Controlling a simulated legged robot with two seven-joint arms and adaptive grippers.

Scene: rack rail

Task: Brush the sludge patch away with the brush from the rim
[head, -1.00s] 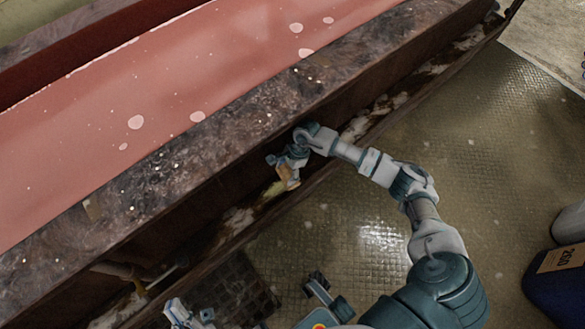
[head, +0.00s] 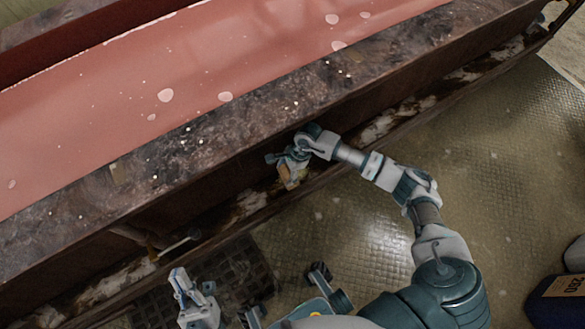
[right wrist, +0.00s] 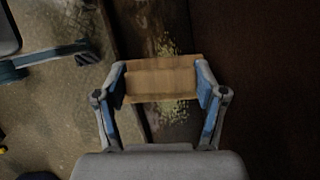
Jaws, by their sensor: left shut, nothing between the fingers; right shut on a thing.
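My right gripper (head: 290,166) is shut on a tan wooden block, the brush (head: 293,178), beside the outer wall of the vat and over the narrow ledge below it. The right wrist view shows the brush (right wrist: 160,80) held crosswise between both fingers. The sludge patch (right wrist: 168,112) is a yellowish speckled smear on the ledge, showing on both sides of the brush, which hides its middle. I cannot tell whether the brush touches it. My left gripper (head: 185,288) is shut and empty at the bottom left, away from the vat. No second brush shows on the rim (head: 215,135).
The vat holds pinkish-red liquid (head: 200,60) with pale spots. Its ledge (head: 385,122) has whitish deposits. A thin white-ended piece (head: 180,244) lies by the ledge at left. A dark floor grate (head: 240,270) lies below. A dark blue container (head: 550,300) stands at right.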

